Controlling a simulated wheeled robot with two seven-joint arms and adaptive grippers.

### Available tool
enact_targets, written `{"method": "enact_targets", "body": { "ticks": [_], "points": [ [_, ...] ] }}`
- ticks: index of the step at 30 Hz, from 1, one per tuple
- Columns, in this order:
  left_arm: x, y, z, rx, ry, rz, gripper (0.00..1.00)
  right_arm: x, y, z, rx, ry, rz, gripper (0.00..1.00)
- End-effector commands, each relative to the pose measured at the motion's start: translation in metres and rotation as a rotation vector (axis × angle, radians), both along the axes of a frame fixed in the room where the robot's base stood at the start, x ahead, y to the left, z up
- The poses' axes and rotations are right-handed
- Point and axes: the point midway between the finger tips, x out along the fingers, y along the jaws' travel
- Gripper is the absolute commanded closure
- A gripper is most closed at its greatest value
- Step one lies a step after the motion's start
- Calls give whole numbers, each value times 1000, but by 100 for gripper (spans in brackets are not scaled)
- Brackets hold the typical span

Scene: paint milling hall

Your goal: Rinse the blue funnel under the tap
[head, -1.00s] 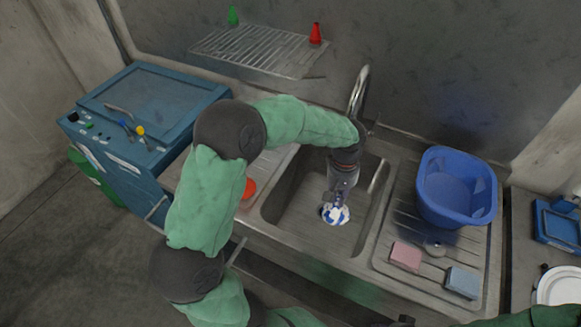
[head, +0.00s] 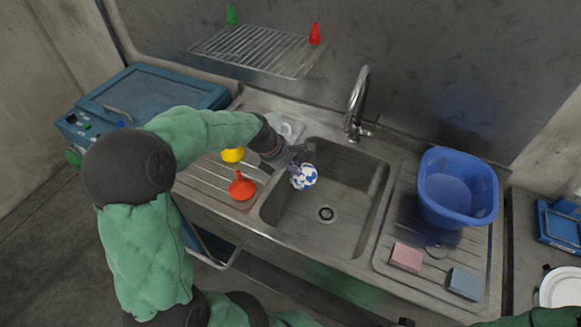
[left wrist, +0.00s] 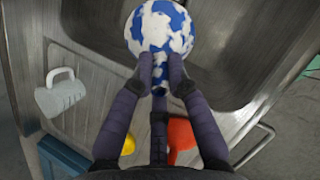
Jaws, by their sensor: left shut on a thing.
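The blue funnel (head: 304,178) has large white patches over its blue surface. My left gripper (head: 294,162) is shut on its narrow end and holds it over the left side of the sink basin (head: 345,200). In the left wrist view the funnel's round, patchy wide part (left wrist: 160,28) points away from the fingers (left wrist: 160,75). The curved metal tap (head: 357,98) stands behind the basin, to the right of the funnel and apart from it. I see no water coming from it. My right gripper is not in view.
An orange-red funnel (head: 242,187) and a yellow funnel (head: 232,155) stand on the left drainboard, near a white mug (left wrist: 60,92). A blue tub (head: 456,190), a pink sponge (head: 406,257) and a blue sponge (head: 465,283) are on the right. The basin's middle is clear around the drain (head: 326,213).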

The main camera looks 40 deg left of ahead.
Motion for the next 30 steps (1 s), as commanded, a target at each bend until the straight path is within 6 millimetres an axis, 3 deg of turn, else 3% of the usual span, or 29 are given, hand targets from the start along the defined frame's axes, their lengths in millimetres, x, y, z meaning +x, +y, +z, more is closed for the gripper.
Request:
{"method": "enact_targets", "body": {
  "ticks": [30],
  "points": [
    [80,-32,-18,1,0,-6,100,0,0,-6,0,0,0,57]
  ]
}}
